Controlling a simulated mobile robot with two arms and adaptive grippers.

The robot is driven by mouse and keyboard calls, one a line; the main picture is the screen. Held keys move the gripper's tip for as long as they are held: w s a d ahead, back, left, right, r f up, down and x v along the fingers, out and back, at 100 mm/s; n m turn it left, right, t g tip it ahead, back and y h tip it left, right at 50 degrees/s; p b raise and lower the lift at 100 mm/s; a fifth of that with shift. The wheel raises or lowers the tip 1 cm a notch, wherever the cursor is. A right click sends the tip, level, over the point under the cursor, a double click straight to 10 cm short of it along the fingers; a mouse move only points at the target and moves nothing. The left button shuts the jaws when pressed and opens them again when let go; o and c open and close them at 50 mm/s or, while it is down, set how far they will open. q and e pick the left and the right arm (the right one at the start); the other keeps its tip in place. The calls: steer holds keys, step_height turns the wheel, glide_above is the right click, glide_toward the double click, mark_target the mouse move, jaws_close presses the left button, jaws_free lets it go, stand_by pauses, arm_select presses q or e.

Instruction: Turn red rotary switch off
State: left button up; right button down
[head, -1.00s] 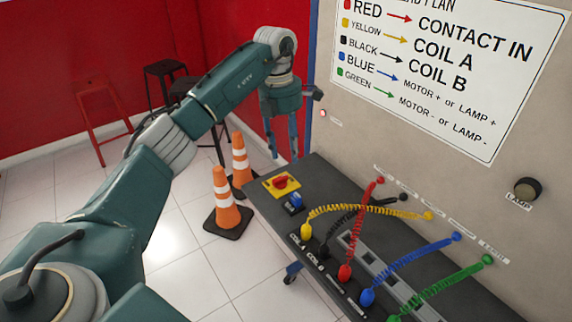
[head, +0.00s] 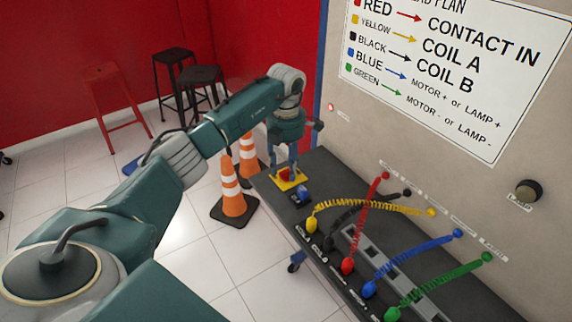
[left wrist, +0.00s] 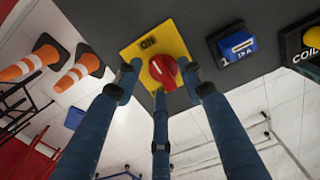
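The red rotary switch (head: 285,174) sits on a yellow plate (head: 296,184) at the far left end of the dark bench top. In the left wrist view the red knob (left wrist: 163,69) is in the middle of the yellow plate (left wrist: 138,52), which reads "ON". My left gripper (head: 286,172) points down over the switch. In the left wrist view its three blue fingers (left wrist: 160,76) are spread around the knob, with small gaps showing; contact cannot be told. My right gripper is not in view.
A blue switch (head: 301,195) is beside the yellow plate. Coiled coloured leads (head: 372,209) run from the bench to the upright panel (head: 480,180). A small red light (head: 331,107) is on the panel. Traffic cones (head: 233,190) and stools (head: 204,76) stand beyond the bench.

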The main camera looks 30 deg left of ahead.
arm_select(q)
jaws_close()
